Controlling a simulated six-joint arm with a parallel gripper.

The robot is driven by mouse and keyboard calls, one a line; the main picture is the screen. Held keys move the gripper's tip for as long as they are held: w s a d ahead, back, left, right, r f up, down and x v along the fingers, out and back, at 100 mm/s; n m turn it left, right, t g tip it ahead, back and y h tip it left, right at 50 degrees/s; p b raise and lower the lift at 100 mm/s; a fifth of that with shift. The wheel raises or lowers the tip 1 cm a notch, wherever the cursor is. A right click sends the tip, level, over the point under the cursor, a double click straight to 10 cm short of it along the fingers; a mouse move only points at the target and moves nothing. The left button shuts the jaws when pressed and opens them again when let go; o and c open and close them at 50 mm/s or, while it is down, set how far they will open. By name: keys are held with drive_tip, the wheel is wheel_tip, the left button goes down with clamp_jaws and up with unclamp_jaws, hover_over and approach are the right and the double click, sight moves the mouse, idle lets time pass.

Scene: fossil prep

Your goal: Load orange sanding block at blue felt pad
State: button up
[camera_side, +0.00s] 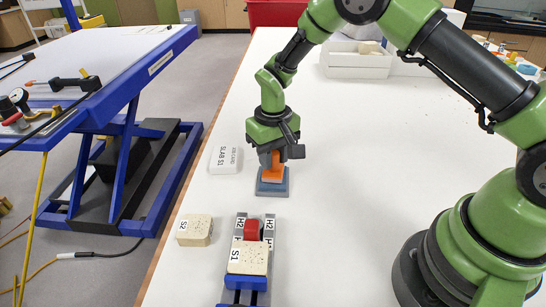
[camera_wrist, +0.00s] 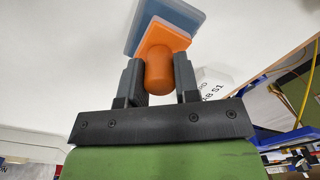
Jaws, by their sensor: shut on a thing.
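The orange sanding block (camera_side: 272,175) stands upright over the blue felt pad (camera_side: 272,189) on the white table in the side view. In the wrist view the orange sanding block (camera_wrist: 162,57) shows a rounded grip and a flat plate, with the blue felt pad (camera_wrist: 190,16) just beyond it. My gripper (camera_side: 277,156) is right above the pad, and its fingers are shut on the block's grip. The fingers (camera_wrist: 159,82) sit on both sides of the grip in the wrist view. The block seems to rest on the pad; exact contact is hard to tell.
A white box marked SLAB S1 (camera_side: 226,160) lies left of the pad. A beige block marked S2 (camera_side: 195,230) and a clamp fixture holding a block marked S1 (camera_side: 248,257) are in front. White bins (camera_side: 355,62) stand at the back. The table right of the pad is clear.

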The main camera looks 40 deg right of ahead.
drive_tip(key=shift+r, duration=3.15)
